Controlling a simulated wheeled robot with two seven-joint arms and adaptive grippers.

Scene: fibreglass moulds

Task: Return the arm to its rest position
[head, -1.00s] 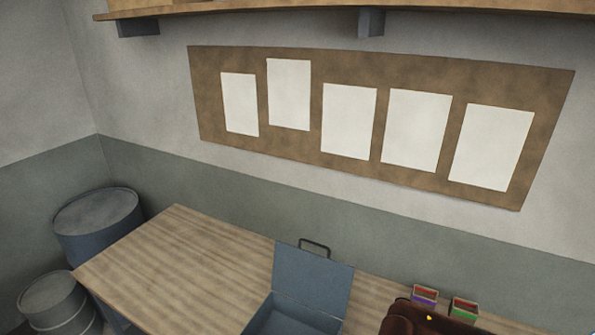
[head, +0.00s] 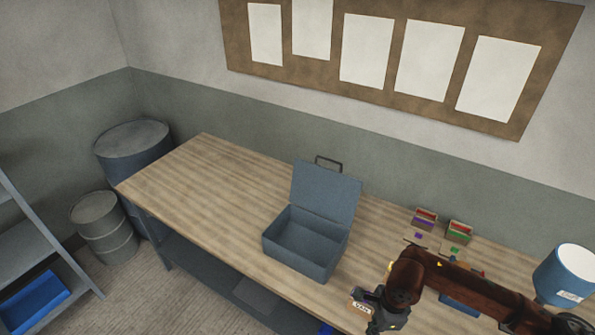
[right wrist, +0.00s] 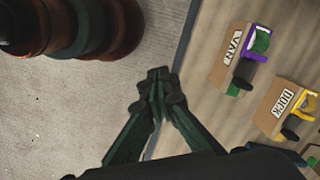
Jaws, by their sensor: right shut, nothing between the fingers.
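My right arm (head: 455,280), reddish brown with dark joints, comes in from the right over the front part of the wooden workbench. My right gripper (head: 372,298) is low over the bench's front edge, partly hidden by its own wrist. In the right wrist view the right gripper (right wrist: 158,76) has its dark green fingers together at the tips, with nothing between them. It points past the bench edge, with floor below on the left. My left gripper is not in view.
The wooden workbench (head: 215,190) holds an open, empty blue-grey toolbox (head: 310,245) left of my arm. Two labelled cardboard boxes (right wrist: 231,62) (right wrist: 285,108) lie near the gripper. Small coloured bins (head: 425,218) (head: 459,231) stand behind; a blue container (head: 566,272) is right. Drums (head: 135,150) stand left.

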